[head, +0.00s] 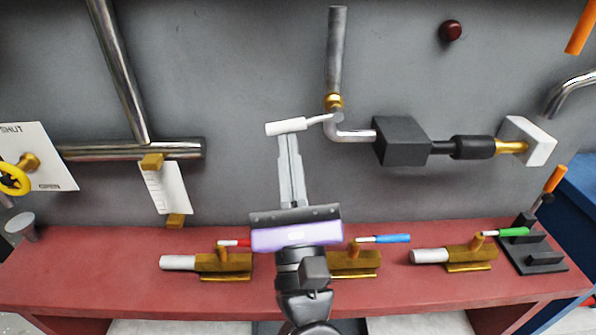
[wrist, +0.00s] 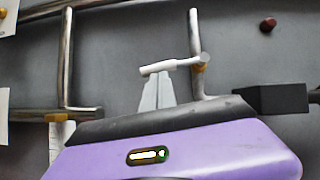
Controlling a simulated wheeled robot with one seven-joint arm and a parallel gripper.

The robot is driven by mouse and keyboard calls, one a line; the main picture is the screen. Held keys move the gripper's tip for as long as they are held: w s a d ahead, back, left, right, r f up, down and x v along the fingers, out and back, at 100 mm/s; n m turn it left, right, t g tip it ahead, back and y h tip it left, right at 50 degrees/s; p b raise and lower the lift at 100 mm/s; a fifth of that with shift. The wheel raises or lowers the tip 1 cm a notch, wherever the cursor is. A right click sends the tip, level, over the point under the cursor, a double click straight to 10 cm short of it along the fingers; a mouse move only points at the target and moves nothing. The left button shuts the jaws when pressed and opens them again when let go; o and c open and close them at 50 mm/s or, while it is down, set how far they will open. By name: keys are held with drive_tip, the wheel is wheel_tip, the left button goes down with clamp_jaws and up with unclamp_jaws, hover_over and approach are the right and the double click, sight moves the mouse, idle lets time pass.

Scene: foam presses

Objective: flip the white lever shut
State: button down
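The white lever (head: 286,126) sticks out to the left from a brass-collared joint (head: 334,101) on a grey pipe at the back wall. It lies nearly level, its left end slightly lower. It also shows in the wrist view (wrist: 160,67). My gripper (head: 289,137) reaches up to the lever from below. Its two pale fingers lie side by side with no clear gap, and they look shut. In the wrist view the fingertips (wrist: 161,76) end right at the lever's underside. I cannot tell whether they touch it. Nothing shows between the fingers.
A black block (head: 401,141) on the pipe stands right of the lever. A thick steel pipe (head: 120,70) and a white gauge plate (head: 165,187) are to the left. Brass valves with red, blue and green handles line the red bench (head: 110,262) below.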

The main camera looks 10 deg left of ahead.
drive_tip(key=shift+a+r+m+t+h+p, duration=0.3)
drive_tip(key=shift+r+m+h+p, duration=0.2)
drive_tip(key=shift+r+m+h, duration=0.15)
drive_tip(key=shift+s+r, duration=0.1)
drive_tip(key=shift+y, duration=0.25)
drive_tip(key=w+a+f+b+v, duration=0.1)
drive_tip(key=b+v, duration=0.5)
drive_tip(key=v, duration=0.7)
drive_tip(key=shift+w+f+b, duration=0.2)
drive_tip(key=shift+f+b, duration=0.2)
drive_tip(key=shift+f, duration=0.3)
